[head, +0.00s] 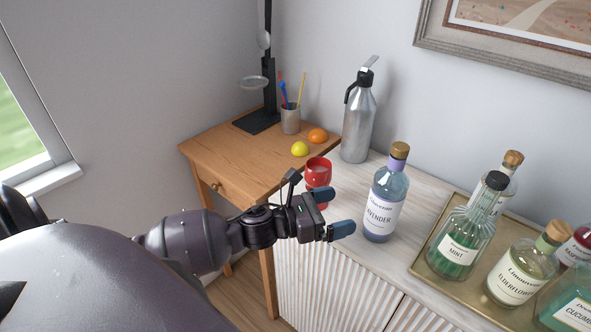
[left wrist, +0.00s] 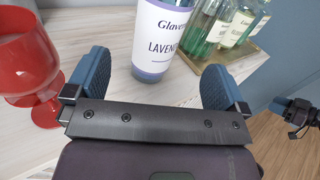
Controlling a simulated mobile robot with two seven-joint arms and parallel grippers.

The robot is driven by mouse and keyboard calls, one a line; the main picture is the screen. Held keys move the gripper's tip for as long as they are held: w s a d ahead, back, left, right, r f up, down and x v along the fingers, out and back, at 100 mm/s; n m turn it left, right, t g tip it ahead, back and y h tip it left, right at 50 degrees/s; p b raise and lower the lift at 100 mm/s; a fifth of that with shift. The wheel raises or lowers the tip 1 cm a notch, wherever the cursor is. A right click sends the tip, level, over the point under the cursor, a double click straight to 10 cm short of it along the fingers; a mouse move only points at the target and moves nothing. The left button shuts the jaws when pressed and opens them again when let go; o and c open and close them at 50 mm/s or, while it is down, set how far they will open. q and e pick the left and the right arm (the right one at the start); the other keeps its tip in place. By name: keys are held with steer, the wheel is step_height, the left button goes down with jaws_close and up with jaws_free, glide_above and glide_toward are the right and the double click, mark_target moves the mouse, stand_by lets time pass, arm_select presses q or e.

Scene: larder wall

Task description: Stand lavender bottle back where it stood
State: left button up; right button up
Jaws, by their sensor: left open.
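The lavender bottle (head: 382,214), clear bluish glass with a white label, purple neck band and cork-coloured cap, stands upright on the pale cabinet top (head: 402,262), left of the brass tray. My left gripper (head: 336,212) is open and empty, left of the bottle with its fingers pointing toward it. In the left wrist view the lower part of the bottle (left wrist: 160,40) shows ahead, between the two blue fingers and apart from them. Its top is cut off there. My right gripper (left wrist: 300,112) shows only partly at that view's right edge; its jaws are unclear.
A red goblet (head: 318,172) stands close beside the left gripper. A steel siphon (head: 358,128) stands behind. The brass tray (head: 430,262) holds several bottles, including mint (head: 460,245) and elderflower (head: 518,275). A wooden desk (head: 222,145) with fruit stands at left.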

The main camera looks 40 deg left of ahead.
arm_select(q)
steer(key=s+a+f+m+g+y, duration=0.1)
steer(key=s+f+m+y, duration=0.4)
steer(key=m, duration=1)
steer(key=s+a+f+m+g+y, duration=0.2)
steer(key=s+f+m+y, duration=0.3)
steer(key=s+f+m, duration=0.6)
step_height(320, 180, down, 4)
steer(key=m, duration=0.4)
steer(key=shift+s+a+m+y, duration=0.25)
steer(key=shift+s+m+y, duration=0.05)
steer(key=shift+s+m, duration=0.1)
